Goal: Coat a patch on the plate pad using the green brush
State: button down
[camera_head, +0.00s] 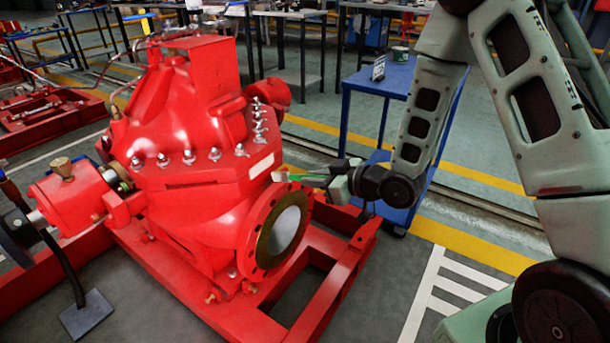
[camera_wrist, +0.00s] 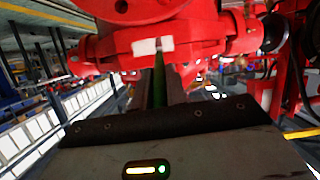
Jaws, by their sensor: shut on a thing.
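The plate pad (camera_head: 260,166) is a small white rectangle on the red pump casing, above the round flange. It also shows in the wrist view (camera_wrist: 142,47). My gripper (camera_head: 323,177) is to the right of the pad, shut on the green brush (camera_head: 307,176). The brush points left, with its pale tip close to the pad's lower right. In the wrist view the green handle (camera_wrist: 159,82) runs forward between the fingers, and the tip overlaps the pad's right part. I cannot tell whether the tip touches the pad. No coated patch can be made out.
The red pump (camera_head: 190,215) stands on a red base frame (camera_head: 340,285). Its flange (camera_head: 262,240) lies below the brush. A blue cart (camera_head: 385,82) with a can (camera_head: 400,54) and a small sign stands behind my arm.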

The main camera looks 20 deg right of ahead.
jog(key=shift+s+d, duration=0.35)
jog(key=shift+s, duration=0.15)
jog(key=shift+s+d, duration=0.45)
jog(key=shift+s, duration=0.15)
jog(key=shift+s+d, duration=0.4)
jog(key=shift+s, duration=0.2)
